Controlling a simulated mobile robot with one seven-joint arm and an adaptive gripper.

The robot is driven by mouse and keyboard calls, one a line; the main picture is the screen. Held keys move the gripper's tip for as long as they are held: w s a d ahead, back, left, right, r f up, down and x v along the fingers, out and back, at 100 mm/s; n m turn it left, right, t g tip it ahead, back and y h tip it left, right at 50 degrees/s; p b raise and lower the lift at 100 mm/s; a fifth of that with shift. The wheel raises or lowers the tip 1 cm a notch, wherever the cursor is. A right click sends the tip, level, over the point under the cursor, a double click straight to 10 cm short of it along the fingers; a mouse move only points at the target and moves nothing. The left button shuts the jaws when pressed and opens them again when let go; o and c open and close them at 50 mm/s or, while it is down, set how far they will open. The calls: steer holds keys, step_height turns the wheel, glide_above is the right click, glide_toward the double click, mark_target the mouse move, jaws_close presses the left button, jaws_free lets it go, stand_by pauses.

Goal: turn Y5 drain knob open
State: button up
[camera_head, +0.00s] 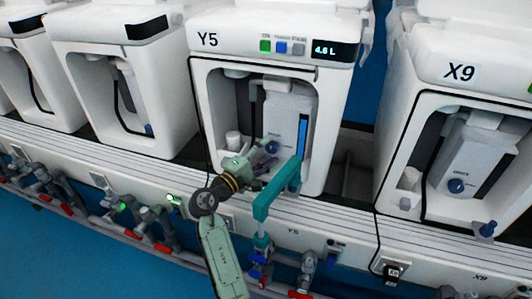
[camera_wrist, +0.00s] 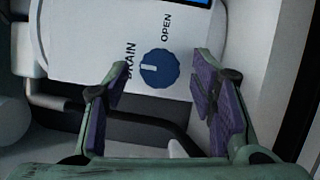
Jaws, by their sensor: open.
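The Y5 machine (camera_head: 230,58) stands at the centre of the head view, with a grey unit inside its open front bay. The blue drain knob (camera_head: 272,147) sits low on that unit. In the wrist view the round blue knob (camera_wrist: 160,69) lies between the labels DRAIN and OPEN. Its white mark points left, towards DRAIN. My gripper (camera_head: 262,160) is inside the bay's opening, just in front of the knob. In the wrist view its purple-padded fingers (camera_wrist: 160,84) are spread on either side of the knob, apart from it and holding nothing.
A teal bar (camera_head: 275,190) stands in front of the bay, right of my gripper. A white cup (camera_head: 233,140) is in the bay's left side. Pipes and valves with red and blue handles (camera_head: 260,262) run along the front below. The X9 machine (camera_head: 440,85) stands to the right.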

steer(key=shift+c, duration=0.5)
steer(key=c, duration=1)
steer(key=shift+c, duration=0.2)
steer(key=shift+r+m, duration=0.1)
steer(key=shift+m, duration=0.2)
steer(key=m+g+y+p, duration=0.1)
steer(key=m, duration=0.2)
steer(key=shift+r, duration=0.2)
steer(key=m+y, duration=0.1)
steer(key=m, duration=0.1)
steer(key=m+g, duration=0.1)
steer(key=m, duration=0.1)
steer(key=shift+d+r+y+p, duration=0.1)
steer(key=shift+r+y+p, duration=0.1)
steer(key=shift+y+p, duration=0.2)
steer(key=m+y, duration=0.2)
steer(key=m, duration=0.1)
steer(key=shift+d+r+p, duration=0.1)
steer(key=shift+d+p, duration=0.1)
steer(key=shift+p, duration=0.15)
steer(key=shift+s+d+m+y, duration=0.15)
steer(key=shift+m+y, duration=0.95)
steer(key=shift+m, duration=0.6)
